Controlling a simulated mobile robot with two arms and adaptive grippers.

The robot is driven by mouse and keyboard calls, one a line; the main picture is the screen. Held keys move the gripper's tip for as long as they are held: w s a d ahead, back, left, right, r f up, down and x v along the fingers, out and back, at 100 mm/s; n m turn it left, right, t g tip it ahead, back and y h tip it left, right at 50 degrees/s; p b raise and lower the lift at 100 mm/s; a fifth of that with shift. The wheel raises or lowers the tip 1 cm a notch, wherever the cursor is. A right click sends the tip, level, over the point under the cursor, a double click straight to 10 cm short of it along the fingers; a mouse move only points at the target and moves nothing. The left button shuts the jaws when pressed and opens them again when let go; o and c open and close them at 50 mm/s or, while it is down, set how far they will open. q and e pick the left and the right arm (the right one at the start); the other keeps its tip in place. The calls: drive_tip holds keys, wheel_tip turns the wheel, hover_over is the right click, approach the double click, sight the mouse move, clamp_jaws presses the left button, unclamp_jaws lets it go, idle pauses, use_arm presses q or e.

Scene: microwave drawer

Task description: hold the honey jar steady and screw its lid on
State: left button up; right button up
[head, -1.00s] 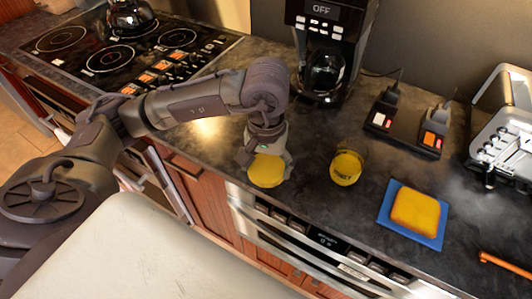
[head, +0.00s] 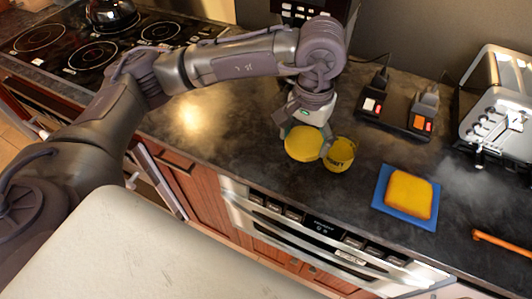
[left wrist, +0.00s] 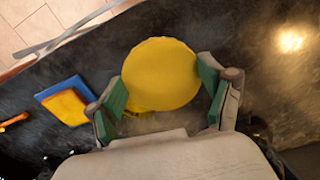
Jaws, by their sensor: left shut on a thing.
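My left gripper (head: 304,136) is shut on a round yellow lid (head: 303,145), which also shows large between the green finger pads in the left wrist view (left wrist: 161,72). The honey jar (head: 341,156), yellow with a dark label, stands upright on the dark counter just right of the lid. The lid overlaps the jar's left edge in the head view; I cannot tell if they touch. In the left wrist view the jar is mostly hidden behind the lid. My right gripper is in neither view.
A yellow-orange slab (head: 408,195) lies on a blue board (head: 388,208) to the right. A silver toaster (head: 497,105), a black charger-like dock (head: 395,116) and an orange bar (head: 500,245) lie around it. The stove (head: 90,55) is at left.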

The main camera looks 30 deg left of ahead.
use_arm(q)
drive_tip(key=w+d+r, duration=0.6)
drive_tip(key=d+r, duration=0.1)
drive_tip(key=shift+w, duration=0.2)
drive_tip(key=shift+s+d, duration=0.1)
drive_tip(key=shift+f, duration=1.95)
